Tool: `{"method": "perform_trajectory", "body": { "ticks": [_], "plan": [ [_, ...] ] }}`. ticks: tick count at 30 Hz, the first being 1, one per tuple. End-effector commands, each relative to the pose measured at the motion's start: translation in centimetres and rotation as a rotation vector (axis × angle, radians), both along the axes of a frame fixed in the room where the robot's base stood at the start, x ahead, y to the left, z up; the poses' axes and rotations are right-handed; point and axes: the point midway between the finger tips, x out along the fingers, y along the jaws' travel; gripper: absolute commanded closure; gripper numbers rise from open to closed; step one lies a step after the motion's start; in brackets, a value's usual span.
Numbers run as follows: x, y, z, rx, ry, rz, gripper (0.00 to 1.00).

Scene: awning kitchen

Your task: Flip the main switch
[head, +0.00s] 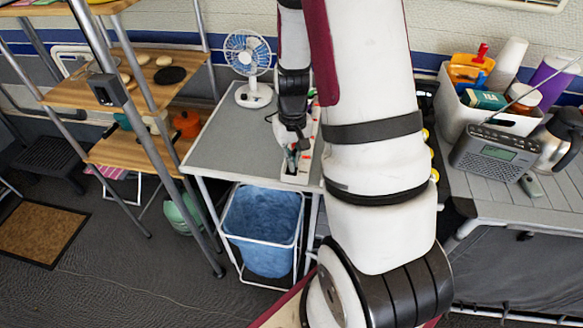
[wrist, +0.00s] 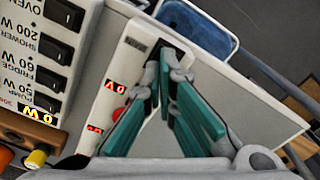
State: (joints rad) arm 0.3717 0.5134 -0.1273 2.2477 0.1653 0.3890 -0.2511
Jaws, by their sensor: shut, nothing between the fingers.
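A white panel (head: 300,174) stands at the right edge of the grey table, partly hidden by my arm. In the wrist view this panel (wrist: 143,32) has red displays, a red round part and a dark part (wrist: 171,44), which may be the main switch, just beyond my fingertips. My gripper (wrist: 172,68) is shut and empty, its teal fingers together over the panel. In the head view my gripper (head: 291,160) points down at the panel. I cannot tell whether the fingertips touch the dark part or which way it is set.
A switch box (wrist: 50,60) with several labelled black rocker switches lies left in the wrist view. A fan (head: 247,65) stands on the grey table (head: 225,150), above a blue basket (head: 262,230). A radio (head: 497,152) and a filled white bin (head: 456,112) are at the right.

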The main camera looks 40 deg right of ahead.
Motion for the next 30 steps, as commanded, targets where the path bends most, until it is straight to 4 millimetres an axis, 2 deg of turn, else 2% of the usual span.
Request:
{"method": "perform_trajectory", "body": {
  "ticks": [8, 30],
  "plan": [
    [0.0, 0.0, 0.2, 0.000, 0.000, 0.000, 1.00],
    [-0.1, 0.0, 5.7, -0.001, -0.002, 0.001, 1.00]
  ]
}}
